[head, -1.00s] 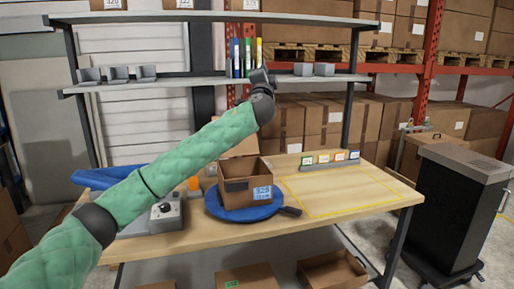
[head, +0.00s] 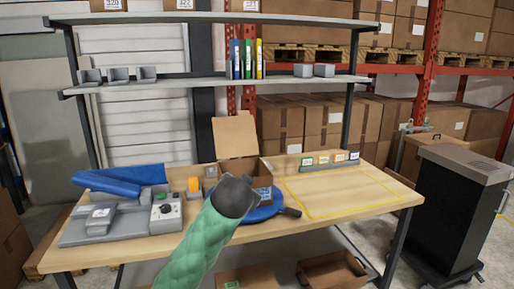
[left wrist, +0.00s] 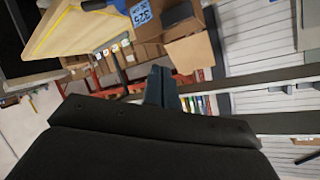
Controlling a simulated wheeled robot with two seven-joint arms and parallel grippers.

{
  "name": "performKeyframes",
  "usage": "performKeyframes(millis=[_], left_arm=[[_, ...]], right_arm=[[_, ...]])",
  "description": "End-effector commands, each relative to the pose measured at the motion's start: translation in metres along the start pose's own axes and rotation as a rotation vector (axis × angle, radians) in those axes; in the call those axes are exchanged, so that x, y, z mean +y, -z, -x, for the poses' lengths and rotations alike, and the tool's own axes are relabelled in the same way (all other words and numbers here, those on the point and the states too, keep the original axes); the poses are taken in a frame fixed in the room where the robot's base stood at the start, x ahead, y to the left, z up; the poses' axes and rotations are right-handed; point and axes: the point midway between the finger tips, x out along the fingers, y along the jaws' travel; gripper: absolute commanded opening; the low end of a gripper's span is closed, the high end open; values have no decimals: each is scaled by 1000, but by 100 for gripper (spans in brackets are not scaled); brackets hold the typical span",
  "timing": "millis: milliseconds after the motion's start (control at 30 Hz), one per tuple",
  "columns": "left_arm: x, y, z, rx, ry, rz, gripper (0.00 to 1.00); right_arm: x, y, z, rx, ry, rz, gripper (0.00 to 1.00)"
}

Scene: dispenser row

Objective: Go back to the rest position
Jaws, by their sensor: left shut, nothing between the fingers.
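My left arm comes up from the bottom of the head view in a green sleeve. Its dark wrist is in front of the open cardboard box on the workbench (head: 350,205), and the fingers are mostly hidden there. In the left wrist view my left gripper (left wrist: 162,82) has its two fingers together, with nothing between them. The box (head: 265,172) has its back flap raised and sits on a blue round turntable (head: 262,213), partly covered by my wrist. My right gripper is not in view.
Blue, green and yellow tubes (head: 248,58) stand on the shelf above the bench. A grey device (head: 120,222) and blue sheeting (head: 120,182) are at the left. A yellow-outlined bare area is at the right. A black cabinet (head: 455,205) stands beside the bench.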

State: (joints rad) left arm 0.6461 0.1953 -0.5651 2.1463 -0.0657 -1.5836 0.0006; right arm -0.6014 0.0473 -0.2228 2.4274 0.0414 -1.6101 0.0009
Motion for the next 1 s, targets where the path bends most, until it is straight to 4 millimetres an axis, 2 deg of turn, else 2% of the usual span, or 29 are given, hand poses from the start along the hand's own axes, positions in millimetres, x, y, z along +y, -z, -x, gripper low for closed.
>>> performKeyframes(millis=[33, 100, 400, 767, 1000], left_arm=[[7, -17, 5, -17, -27, 21, 0], [15, -37, 12, -37, -61, 50, 0], [44, -119, 40, -105, -173, 167, 0], [75, -222, 74, -226, -242, 292, 0], [100, -296, 98, -342, -270, 359, 0]], right_arm=[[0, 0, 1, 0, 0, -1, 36], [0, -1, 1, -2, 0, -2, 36], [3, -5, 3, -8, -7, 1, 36], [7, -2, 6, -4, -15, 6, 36], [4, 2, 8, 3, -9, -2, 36]])
